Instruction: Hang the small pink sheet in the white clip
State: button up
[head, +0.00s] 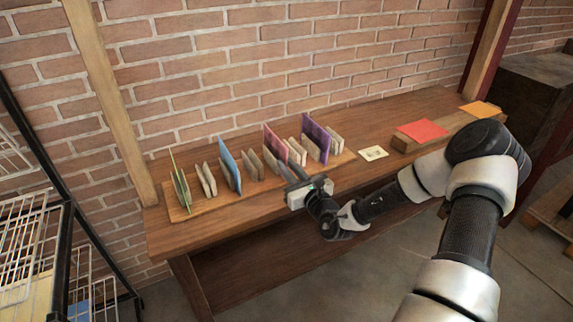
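A pink sheet (274,140) stands upright in a row of pale upright holders on a wooden board (235,196) on the bench. My gripper (293,172) is at the board's front edge, just below and right of the pink sheet. Its fingers are small and dark here, and I cannot tell whether they are open or hold anything. The white clip cannot be told apart; the pale grey-beige holders, such as one left of the blue sheet (206,179), look alike. My gripper hides part of the row's front.
Green (181,190), blue (229,164) and purple (316,137) sheets stand in the same row. A small pale card (373,153), a red sheet (421,130) and an orange sheet (480,109) lie to the right. A wire rack (35,245) stands at left; a brick wall is behind.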

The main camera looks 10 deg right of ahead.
jog(key=shift+c, duration=0.4)
grip_shut()
notch_tip(320, 180, up, 8)
jog(key=p, duration=0.8)
jog(key=p+v, duration=0.2)
jog(key=v, duration=0.5)
jog(key=shift+f+p, duration=0.25)
jog(key=shift+p, duration=0.15)
